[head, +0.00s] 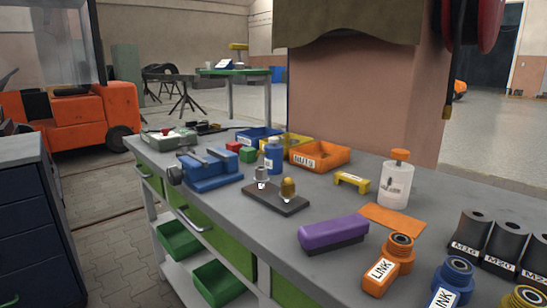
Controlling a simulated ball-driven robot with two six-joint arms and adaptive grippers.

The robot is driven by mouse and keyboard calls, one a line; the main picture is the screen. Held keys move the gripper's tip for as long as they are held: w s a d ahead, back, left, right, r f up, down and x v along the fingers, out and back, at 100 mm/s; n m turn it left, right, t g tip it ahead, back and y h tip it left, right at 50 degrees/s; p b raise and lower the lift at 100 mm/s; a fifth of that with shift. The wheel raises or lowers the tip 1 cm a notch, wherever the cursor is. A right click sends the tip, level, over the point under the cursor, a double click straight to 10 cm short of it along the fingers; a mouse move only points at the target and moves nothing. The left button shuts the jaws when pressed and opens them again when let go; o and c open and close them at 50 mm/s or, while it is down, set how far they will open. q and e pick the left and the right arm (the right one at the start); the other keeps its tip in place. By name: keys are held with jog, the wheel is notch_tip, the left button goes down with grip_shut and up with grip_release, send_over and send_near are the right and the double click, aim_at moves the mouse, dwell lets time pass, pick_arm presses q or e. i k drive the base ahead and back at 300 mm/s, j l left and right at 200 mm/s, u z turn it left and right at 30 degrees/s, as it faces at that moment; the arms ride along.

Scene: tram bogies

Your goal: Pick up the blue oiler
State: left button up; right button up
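A small blue bottle with a narrow top and a white label, which looks like the blue oiler (273,157), stands upright on the grey workbench (235,215). It is near the middle of the bench, in front of the blue and yellow bins and right of a small green block. Neither of my grippers is in the head view.
Near the bottle are a blue vise (210,168), an orange bin (319,156), a blue bin (258,135) and a dark plate (276,198) with two fittings. A purple block (333,233), white bottle (396,185) and LINK parts (388,265) stand further right.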

aim_at(274, 156)
jog(key=i+j, duration=0.15)
jog(key=j, duration=0.15)
jog(key=i+j+z, duration=0.15)
jog(key=i+j, duration=0.15)
jog(key=j, duration=0.35)
jog(key=i+j+z, duration=0.1)
jog(key=j, duration=0.25)
jog(key=i+j+z, duration=0.1)
jog(key=i+j, duration=0.1)
jog(key=j, duration=0.1)
